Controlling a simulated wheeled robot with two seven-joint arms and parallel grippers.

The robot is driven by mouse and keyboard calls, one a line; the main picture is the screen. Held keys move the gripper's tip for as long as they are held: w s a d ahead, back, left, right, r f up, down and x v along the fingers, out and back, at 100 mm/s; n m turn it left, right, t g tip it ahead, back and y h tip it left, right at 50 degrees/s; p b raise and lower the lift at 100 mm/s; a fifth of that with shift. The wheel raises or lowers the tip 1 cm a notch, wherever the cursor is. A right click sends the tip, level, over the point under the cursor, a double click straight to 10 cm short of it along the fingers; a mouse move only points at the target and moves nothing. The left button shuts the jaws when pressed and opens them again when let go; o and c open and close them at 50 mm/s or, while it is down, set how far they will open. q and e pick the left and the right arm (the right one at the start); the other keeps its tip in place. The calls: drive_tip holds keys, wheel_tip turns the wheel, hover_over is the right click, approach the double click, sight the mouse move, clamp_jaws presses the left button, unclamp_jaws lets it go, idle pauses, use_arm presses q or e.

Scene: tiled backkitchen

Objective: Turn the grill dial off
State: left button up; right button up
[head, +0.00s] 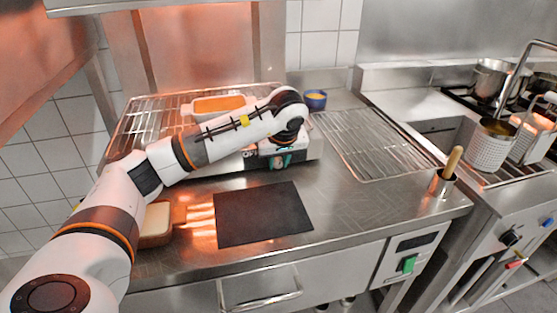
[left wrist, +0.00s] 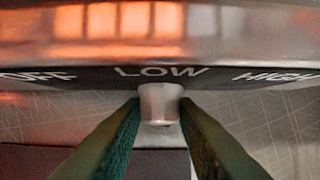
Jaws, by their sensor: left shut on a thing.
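The grill (head: 312,148) is a steel unit on the counter with a wire rack on top. In the left wrist view its dark panel (left wrist: 100,76) carries the words OFF, LOW and HIGH from left to right. The dial (left wrist: 160,103) is a small metal knob directly below the word LOW. My left gripper (head: 280,161) is at the grill's front face, and my arm hides part of the grill there. In the left wrist view its green fingers (left wrist: 160,112) are shut on the dial, one on each side. My right gripper is not in view.
An orange-filled white dish (head: 216,104) stands on the rack behind my arm. A black mat (head: 262,214) lies in front of the grill. Bread (head: 157,222) is at the left, a blue bowl (head: 315,99) behind, and an empty wire rack (head: 372,145) to the right.

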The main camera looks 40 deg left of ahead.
use_arm(q)
drive_tip(key=shift+a+f+t+b, duration=0.2)
drive_tip(key=shift+t+b, duration=0.2)
drive_tip(key=shift+b, duration=0.3)
drive_tip(key=shift+d+r+h, duration=0.1)
drive_tip(key=shift+r+h, duration=0.05)
drive_tip(key=shift+h, duration=0.15)
drive_tip(key=o, duration=1)
drive_tip(key=shift+r, duration=0.15)
drive_tip(key=v, duration=1.2)
drive_tip(key=shift+s, duration=0.15)
